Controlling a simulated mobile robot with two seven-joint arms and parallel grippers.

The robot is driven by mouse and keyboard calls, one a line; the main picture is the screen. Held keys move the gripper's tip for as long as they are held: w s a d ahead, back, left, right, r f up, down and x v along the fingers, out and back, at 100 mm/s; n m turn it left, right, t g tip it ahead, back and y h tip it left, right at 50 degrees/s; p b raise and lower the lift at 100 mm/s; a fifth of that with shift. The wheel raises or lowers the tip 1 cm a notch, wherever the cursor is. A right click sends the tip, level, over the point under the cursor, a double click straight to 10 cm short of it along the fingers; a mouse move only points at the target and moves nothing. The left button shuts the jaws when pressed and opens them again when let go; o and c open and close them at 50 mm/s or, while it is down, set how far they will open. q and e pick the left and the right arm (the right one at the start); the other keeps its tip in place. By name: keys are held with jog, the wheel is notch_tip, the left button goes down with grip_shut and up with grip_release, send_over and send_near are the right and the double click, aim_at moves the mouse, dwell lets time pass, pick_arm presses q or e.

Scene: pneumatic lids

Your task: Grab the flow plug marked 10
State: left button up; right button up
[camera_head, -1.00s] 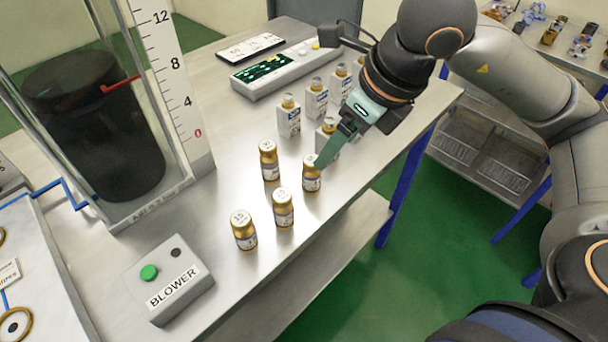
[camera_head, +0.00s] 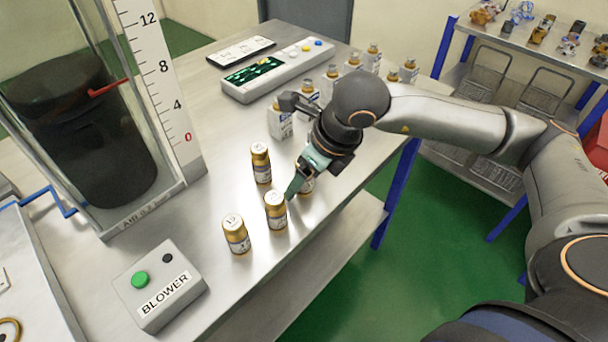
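Several brass flow plugs with white number labels stand upright on the steel table. The front-left plug (camera_head: 236,235), the middle plug (camera_head: 275,211) and the back plug (camera_head: 261,164) show clearly. Another plug (camera_head: 306,186) is partly hidden behind my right gripper (camera_head: 293,190). The numbers on their tops are too small to read surely, so I cannot tell which is 10. The gripper's green fingers point down beside the middle plug, between it and the hidden one. Their gap and any contact cannot be made out. My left gripper is not in view.
White-bodied bottles with brass tops (camera_head: 280,122) stand behind the plugs. A grey control panel (camera_head: 275,72) lies at the back. The blower box (camera_head: 159,285) is at front left, and a clear column with a scale (camera_head: 165,95) stands left. The table right of the plugs drops off.

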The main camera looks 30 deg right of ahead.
grip_shut()
dwell(0.6)
jog(key=shift+r, duration=0.1)
